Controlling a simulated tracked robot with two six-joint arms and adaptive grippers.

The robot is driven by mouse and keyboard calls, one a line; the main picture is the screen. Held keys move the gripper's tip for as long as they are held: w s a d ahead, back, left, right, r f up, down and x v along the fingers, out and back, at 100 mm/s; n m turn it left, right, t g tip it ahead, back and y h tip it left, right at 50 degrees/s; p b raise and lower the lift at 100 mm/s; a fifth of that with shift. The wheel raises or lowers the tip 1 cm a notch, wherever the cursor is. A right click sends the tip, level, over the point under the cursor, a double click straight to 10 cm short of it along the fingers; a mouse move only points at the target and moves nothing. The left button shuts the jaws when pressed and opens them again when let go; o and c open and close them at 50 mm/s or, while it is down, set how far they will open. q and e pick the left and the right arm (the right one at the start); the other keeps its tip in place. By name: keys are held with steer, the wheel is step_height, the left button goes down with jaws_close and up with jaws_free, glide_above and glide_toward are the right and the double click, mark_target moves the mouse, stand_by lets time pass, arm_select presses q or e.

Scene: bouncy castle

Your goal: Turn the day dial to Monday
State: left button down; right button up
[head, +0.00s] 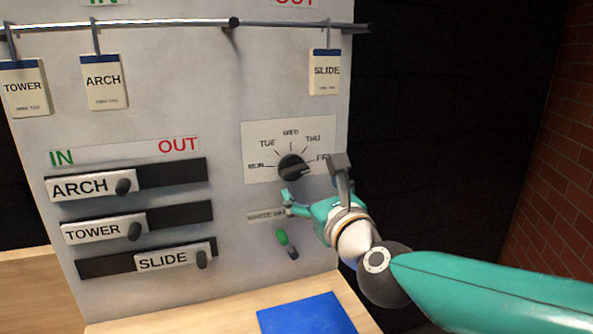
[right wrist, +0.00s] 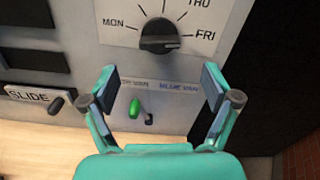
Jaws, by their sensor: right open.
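The day dial (head: 293,167) is a black knob on a white plate on the grey panel, with MON, TUE, WED, THU and FRI around it. Its raised bar lies roughly level, with one end towards FRI. The dial also shows in the right wrist view (right wrist: 158,36), at the top middle. My right gripper (head: 313,184) is open and empty, just in front of and below the dial. Its fingers (right wrist: 160,82) are spread wide, with the dial beyond them and not touched. My left gripper is not in view.
Below the dial is a toggle switch with a green tip (head: 282,237). ARCH (head: 92,187), TOWER (head: 103,229) and SLIDE (head: 168,259) sliders are at the left. Tags hang from a rail (head: 180,22) above. A blue sheet (head: 305,315) lies on the wooden ledge.

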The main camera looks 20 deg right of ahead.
mark_target(297, 173)
steer(key=w+p, duration=0.1)
steer(key=w, duration=0.3)
steer(key=w+p, duration=0.1)
steer(key=w, duration=0.4)
steer(key=shift+a, duration=0.2)
steer(key=shift+s, duration=0.1)
steer(key=c, duration=1.1)
steer(key=shift+c, duration=0.2)
